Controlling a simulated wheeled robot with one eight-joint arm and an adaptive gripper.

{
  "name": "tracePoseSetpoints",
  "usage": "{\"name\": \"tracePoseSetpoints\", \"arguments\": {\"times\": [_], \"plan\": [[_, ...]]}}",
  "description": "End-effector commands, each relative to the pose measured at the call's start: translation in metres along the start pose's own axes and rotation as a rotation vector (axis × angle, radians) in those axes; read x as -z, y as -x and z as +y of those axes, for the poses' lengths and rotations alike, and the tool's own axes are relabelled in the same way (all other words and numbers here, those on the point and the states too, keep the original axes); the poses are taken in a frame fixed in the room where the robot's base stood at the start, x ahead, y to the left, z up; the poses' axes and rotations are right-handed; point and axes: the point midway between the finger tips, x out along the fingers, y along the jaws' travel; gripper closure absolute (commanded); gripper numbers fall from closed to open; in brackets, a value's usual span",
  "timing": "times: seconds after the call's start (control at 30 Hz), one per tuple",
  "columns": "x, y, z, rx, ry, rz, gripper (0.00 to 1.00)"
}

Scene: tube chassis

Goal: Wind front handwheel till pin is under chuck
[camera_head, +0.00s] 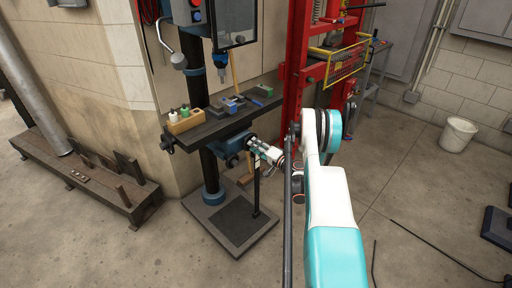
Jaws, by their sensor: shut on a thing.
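A drill press stands by the wall, with its chuck (222,73) pointing down over the dark work table (207,133). A small grey-blue vise or fixture (229,104) sits on the table, below the chuck. I cannot make out the pin at this size. My arm reaches from the right to below the table's front edge. My gripper (252,143) is there, shut on the front handwheel, beside the blue housing (233,145) under the table. The wheel is small and mostly hidden by my gripper, so its turn angle cannot be told.
A red press frame (298,60) stands close behind my arm. A dark steel beam (85,175) lies at left. The floor at right is mostly open, with a white bucket (458,135).

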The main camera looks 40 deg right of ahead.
Motion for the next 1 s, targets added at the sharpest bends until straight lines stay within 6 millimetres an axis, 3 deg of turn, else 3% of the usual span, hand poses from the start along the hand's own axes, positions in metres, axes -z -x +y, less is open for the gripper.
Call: {"name": "tracePoseSetpoints", "arguments": {"times": [1.0], "plan": [[0.0015,0.0009,0.0003,-0.001,-0.925,0.003,0.97]]}}
